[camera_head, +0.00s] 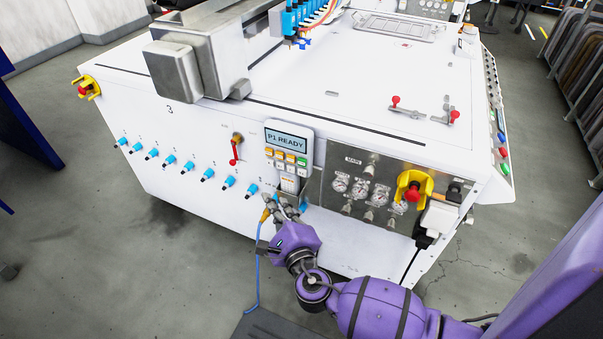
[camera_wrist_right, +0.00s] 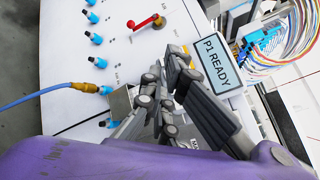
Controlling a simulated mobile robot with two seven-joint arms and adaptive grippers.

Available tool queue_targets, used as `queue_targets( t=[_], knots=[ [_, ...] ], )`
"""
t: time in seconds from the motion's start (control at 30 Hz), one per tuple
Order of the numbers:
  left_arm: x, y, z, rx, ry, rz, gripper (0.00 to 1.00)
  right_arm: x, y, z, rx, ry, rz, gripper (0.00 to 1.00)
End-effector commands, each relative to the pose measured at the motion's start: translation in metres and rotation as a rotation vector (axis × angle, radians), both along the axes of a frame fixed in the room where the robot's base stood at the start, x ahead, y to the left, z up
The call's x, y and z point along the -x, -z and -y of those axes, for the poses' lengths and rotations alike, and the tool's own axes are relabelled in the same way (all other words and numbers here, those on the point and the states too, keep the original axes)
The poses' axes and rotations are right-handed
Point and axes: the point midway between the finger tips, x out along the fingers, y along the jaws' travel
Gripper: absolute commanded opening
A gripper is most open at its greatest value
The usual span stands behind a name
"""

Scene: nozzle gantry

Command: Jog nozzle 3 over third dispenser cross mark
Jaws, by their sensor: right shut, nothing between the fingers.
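The white machine's pendant (camera_head: 288,150) hangs on the front panel, its screen reading "P1 READY" above orange, white and green buttons. In the right wrist view its screen (camera_wrist_right: 220,65) is close beyond my fingers. The row of blue nozzles (camera_head: 300,17) hangs from the gantry at the top; blue parts with coloured tubes (camera_wrist_right: 265,45) show in the wrist view. My right gripper (camera_head: 283,207) is just below the pendant, shut and empty. Its fingers (camera_wrist_right: 162,75) cover most of the buttons in the wrist view. I cannot make out the dispenser cross marks. My left gripper is not in view.
A row of blue knobs (camera_head: 169,160) and a red lever (camera_head: 234,152) are left of the pendant. Gauges (camera_head: 360,190) and a yellow-backed red stop knob (camera_head: 412,193) are right. A blue hose (camera_head: 258,265) hangs by my gripper. The tabletop (camera_head: 330,70) is mostly clear.

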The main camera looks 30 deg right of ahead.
Motion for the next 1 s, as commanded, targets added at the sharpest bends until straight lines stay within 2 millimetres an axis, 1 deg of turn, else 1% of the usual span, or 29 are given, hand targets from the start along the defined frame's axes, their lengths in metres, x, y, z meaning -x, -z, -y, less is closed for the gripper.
queue_targets(
  t=[0.23, 0.4, 0.53, 0.73, 1.0],
  knots=[
    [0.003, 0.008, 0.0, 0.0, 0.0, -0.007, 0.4, -0.012, 0.002, 0.016, 0.001, 0.001, 0.001, 0.0],
    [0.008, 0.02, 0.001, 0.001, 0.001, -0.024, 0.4, -0.027, 0.003, 0.036, 0.001, 0.001, 0.0, 0.0],
    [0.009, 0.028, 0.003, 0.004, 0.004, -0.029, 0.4, -0.038, 0.003, 0.05, 0.001, 0.0, 0.0, 0.0],
    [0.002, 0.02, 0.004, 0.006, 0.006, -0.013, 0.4, -0.05, -0.001, 0.064, -0.001, -0.001, 0.001, 0.0],
    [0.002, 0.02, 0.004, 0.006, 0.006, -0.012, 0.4, -0.054, -0.001, 0.069, -0.002, 0.001, 0.001, 0.0]
  ],
)
